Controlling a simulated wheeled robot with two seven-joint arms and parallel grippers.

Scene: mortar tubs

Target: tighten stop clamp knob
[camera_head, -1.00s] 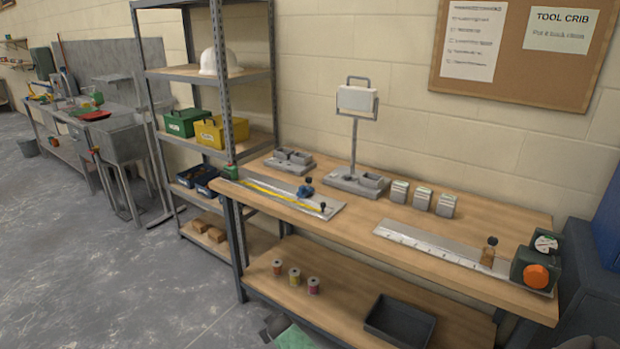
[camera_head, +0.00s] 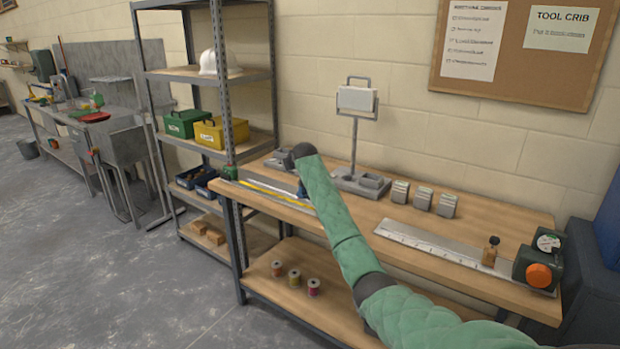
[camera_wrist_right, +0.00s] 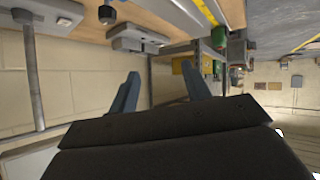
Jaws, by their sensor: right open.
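The left metal rail (camera_head: 272,186) with a yellow strip lies on the bench. Its blue stop clamp and black knob are mostly or wholly hidden by my right arm. A small blue part (camera_head: 301,188) shows beside the sleeve; I cannot tell whether it is clamp or finger. In the right wrist view, which is upside down, my right gripper (camera_wrist_right: 160,70) has its two blue-grey fingers apart, with nothing between them. A dark knob (camera_wrist_right: 107,14) shows near the top edge, clear of the fingers. A second rail (camera_head: 425,243) carries a brown block with black knob (camera_head: 491,250). My left gripper is out of view.
A lamp-like stand (camera_head: 355,140) and several small grey boxes (camera_head: 422,200) stand behind my right arm. A green-and-orange device (camera_head: 538,264) sits at the right rail's end. Shelving (camera_head: 226,95) with a yellow box (camera_head: 222,132) stands left of the bench.

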